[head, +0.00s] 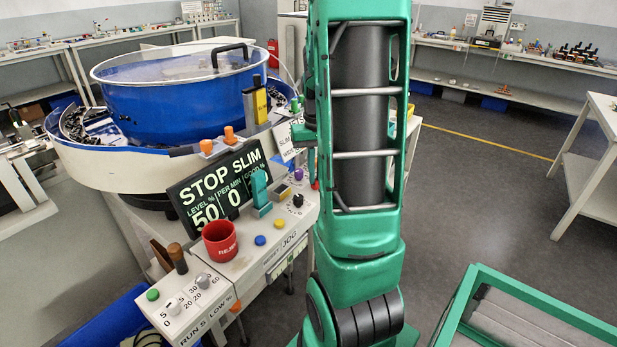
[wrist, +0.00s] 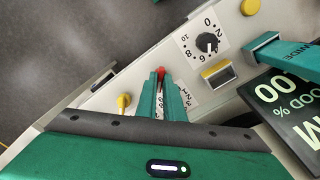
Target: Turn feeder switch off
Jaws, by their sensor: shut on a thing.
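In the wrist view, my gripper (wrist: 161,88) has two teal fingers close together on the control panel. They are shut on a small red switch (wrist: 160,72), whose red end shows between their tips; its label cannot be read. A yellow lever (wrist: 123,103) stands apart to the left of the fingers. A black dial (wrist: 207,44) with numbers around it is on the panel to the upper right. In the head view, my green arm hides the gripper. A bit of red (head: 316,185) shows at the arm's left edge. The display (head: 225,185) reads STOP SLIM.
A blue bowl feeder (head: 180,100) stands behind the panel. A red REJECT cup (head: 220,250), a teal handle (head: 261,190) and several buttons stand on the console. A green-framed cart (head: 540,312) is at the lower right. The grey floor on the right is open.

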